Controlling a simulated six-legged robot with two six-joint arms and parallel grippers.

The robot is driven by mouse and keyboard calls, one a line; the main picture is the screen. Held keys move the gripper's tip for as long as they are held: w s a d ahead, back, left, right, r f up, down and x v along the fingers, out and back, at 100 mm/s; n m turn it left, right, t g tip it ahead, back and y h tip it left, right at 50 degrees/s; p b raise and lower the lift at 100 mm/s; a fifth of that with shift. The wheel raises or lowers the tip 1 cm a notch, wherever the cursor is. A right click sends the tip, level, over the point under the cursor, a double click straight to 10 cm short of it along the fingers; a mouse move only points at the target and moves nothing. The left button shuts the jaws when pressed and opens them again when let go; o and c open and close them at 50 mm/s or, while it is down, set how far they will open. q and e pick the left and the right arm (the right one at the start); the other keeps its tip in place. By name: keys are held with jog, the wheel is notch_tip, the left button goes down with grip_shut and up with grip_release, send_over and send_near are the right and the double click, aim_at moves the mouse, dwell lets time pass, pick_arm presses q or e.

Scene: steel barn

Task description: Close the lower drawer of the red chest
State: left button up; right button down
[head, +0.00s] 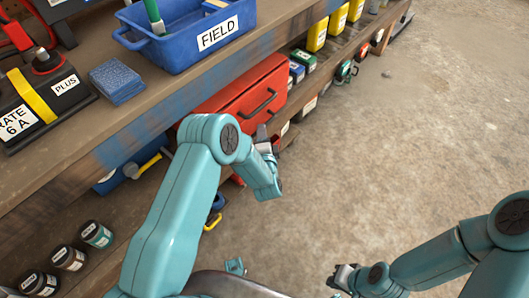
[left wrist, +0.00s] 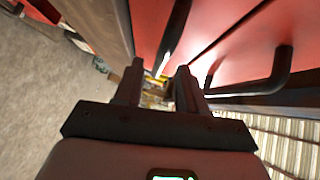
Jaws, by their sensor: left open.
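The red chest (head: 228,93) stands on the shelf under the workbench in the head view, with one black handle (head: 261,104) showing. My left arm hides its lower front, so how far the lower drawer stands out cannot be told there. My left gripper (head: 264,143) is just in front of the chest, below that handle. In the left wrist view the open, empty fingers (left wrist: 157,85) are close to the red drawer fronts (left wrist: 215,25); two black handles show, one ahead (left wrist: 174,35) and one at the right (left wrist: 265,83). My right gripper (head: 344,277) is low in the head view, away from the chest.
A blue FIELD bin (head: 190,35), a blue sponge block (head: 117,80) and a black case (head: 42,100) sit on the bench top (head: 150,110). Small boxes (head: 303,60) stand right of the chest. Several jars (head: 68,258) are at lower left. The concrete floor (head: 430,120) is clear at right.

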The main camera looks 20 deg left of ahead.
pick_arm(q)
jog(key=p+v, duration=0.2)
jog(key=v, duration=1.1)
jog(key=shift+s, duration=0.25)
jog(key=shift+r, duration=0.1)
jog(key=a+f+n+g+h, duration=0.2)
jog(key=a+n+g, duration=0.15)
jog(key=a, duration=0.45)
jog(key=s+d+f+n+g+h, duration=0.3)
jog(key=s+d+n+g+h, duration=0.25)
jog(key=s, duration=0.55)
jog(key=s+d+f+n+g+h, duration=0.45)
jog(key=s+d, duration=0.25)
jog(key=s, duration=0.3)
notch_tip(320, 180, up, 21)
jog(key=y+p, duration=0.1)
jog(key=p, duration=1.9)
jog(key=shift+a+g, duration=0.2)
jog(key=shift+g, duration=0.25)
jog(key=shift+s+f, duration=0.1)
jog(key=shift+s, duration=0.1)
